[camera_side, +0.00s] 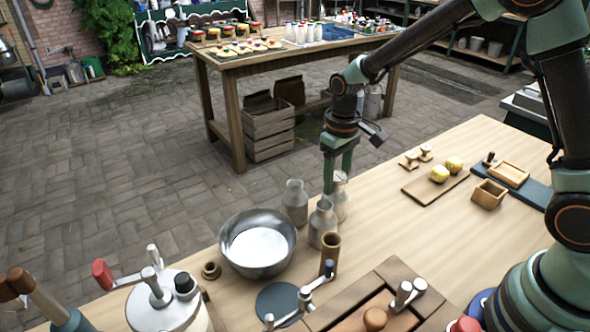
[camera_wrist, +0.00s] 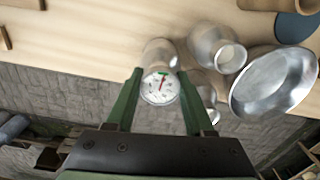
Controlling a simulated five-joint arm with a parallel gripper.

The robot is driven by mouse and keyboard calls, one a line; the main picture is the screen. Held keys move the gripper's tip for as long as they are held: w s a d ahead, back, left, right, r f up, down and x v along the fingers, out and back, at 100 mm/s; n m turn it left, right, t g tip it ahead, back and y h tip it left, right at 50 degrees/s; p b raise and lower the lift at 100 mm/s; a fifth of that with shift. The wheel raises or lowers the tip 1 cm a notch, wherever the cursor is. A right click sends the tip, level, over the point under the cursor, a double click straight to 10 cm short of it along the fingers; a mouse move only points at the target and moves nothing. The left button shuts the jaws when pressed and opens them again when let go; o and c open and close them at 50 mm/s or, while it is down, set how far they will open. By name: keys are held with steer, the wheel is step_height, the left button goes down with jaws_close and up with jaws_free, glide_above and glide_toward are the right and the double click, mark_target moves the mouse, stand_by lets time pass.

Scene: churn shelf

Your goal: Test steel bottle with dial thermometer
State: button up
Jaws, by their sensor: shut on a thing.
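My gripper (camera_side: 338,178) points down over the far right one of three steel bottles. In the wrist view, its two green fingers (camera_wrist: 160,80) are shut on the dial thermometer (camera_wrist: 161,88), with its white round face and red needle toward the camera. The steel bottle (camera_wrist: 160,52) beneath it shows just beyond the dial; in the side view this bottle (camera_side: 341,203) stands upright under the fingers. The thermometer's stem is hidden, so I cannot tell whether it is inside the neck. The other steel bottles (camera_side: 322,222) (camera_side: 295,203) stand close on the left.
A steel bowl (camera_side: 258,245) with white contents stands left of the bottles. A wooden cup (camera_side: 330,252) and a cranked device (camera_side: 164,300) are nearer. A board (camera_side: 436,188) with yellow pieces lies right. The wooden bench (camera_side: 385,235) is clear between them.

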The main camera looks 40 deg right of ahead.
steer(key=o, duration=1.1)
steer(key=c, duration=0.3)
steer(key=shift+c, duration=0.2)
steer(key=shift+r, duration=0.15)
steer(key=shift+r, duration=2.4)
steer(key=o, duration=0.6)
